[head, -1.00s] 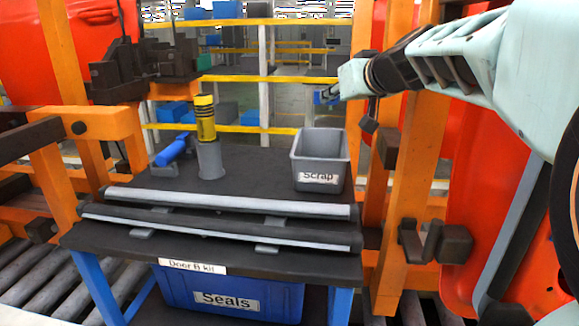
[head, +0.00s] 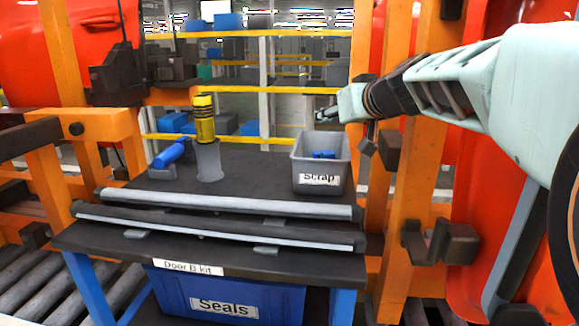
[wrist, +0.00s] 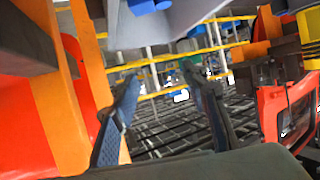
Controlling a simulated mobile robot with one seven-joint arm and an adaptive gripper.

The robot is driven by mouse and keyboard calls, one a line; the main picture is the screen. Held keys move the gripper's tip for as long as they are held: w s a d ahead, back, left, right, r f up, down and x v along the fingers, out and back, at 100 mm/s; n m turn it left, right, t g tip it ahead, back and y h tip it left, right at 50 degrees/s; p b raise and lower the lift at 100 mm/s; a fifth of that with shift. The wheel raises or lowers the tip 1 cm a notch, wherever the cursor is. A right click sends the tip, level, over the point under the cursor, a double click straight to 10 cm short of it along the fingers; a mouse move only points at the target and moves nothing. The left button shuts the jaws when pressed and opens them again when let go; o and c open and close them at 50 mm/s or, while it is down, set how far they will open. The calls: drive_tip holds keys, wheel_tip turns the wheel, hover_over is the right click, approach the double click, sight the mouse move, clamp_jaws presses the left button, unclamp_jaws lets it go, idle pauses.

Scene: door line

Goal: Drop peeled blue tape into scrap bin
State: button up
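The grey scrap bin (head: 321,176), labelled "Scrap", stands at the right end of the dark bench. A crumpled piece of blue tape (head: 323,154) lies inside it, showing near the rim. The wrist view also shows blue tape (wrist: 150,5) at the top edge, against the pale grey bin wall (wrist: 185,22). My gripper (head: 327,113) is above the back of the bin, apart from it. In the wrist view my gripper (wrist: 161,75) has its two fingers spread, with nothing between them.
Two long seals (head: 230,204) lie along the bench front. A yellow-and-black tool (head: 204,118) stands in a grey holder (head: 208,162), beside a blue roller (head: 171,152). Orange posts (head: 386,200) and a red door (head: 480,225) stand close right of the bench.

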wheel_tip(320, 180, up, 10)
idle(0.7)
